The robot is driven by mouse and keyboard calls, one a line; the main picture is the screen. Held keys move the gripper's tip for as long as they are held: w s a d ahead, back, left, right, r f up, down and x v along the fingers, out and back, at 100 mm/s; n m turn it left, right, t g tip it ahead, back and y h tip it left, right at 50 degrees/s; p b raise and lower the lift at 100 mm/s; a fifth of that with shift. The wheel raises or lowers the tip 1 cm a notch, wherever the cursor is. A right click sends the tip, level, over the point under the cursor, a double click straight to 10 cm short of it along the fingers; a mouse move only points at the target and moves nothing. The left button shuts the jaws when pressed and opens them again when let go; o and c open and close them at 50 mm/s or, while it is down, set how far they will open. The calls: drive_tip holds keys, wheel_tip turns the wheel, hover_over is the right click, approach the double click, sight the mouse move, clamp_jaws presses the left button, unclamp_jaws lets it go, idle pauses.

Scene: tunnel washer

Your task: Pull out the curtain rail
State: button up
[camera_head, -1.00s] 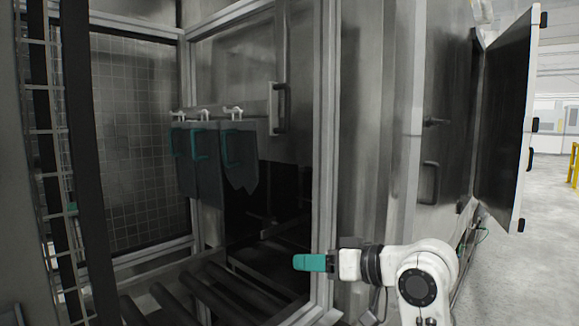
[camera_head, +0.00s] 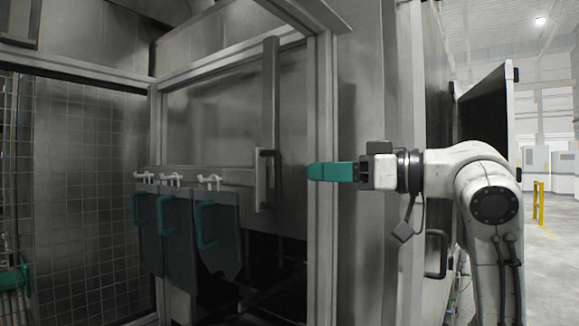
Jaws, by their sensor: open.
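The curtain rail (camera_head: 235,178) is a grey horizontal bar inside the machine's framed opening. Several dark curtain flaps hang at its left part from white hooks (camera_head: 209,181). The flaps (camera_head: 220,245) carry teal handles (camera_head: 203,226). A dark handle (camera_head: 264,180) sits at the rail's right end, beside a vertical bar. My gripper (camera_head: 312,172) has teal fingers pointing left, in front of the frame's right post, to the right of the dark handle and apart from it. The gap between the fingers is not clear from this side.
A metal post (camera_head: 322,230) of the frame stands behind my fingers. A mesh panel (camera_head: 85,190) closes the left side. An open dark door (camera_head: 485,105) stands behind my arm. Open floor and a yellow barrier (camera_head: 538,203) lie at the right.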

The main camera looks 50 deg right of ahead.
drive_tip(key=p+x, duration=0.1)
drive_tip(key=x, duration=0.6)
drive_tip(key=shift+p, duration=0.3)
drive_tip(key=shift+c, duration=0.2)
clamp_jaws()
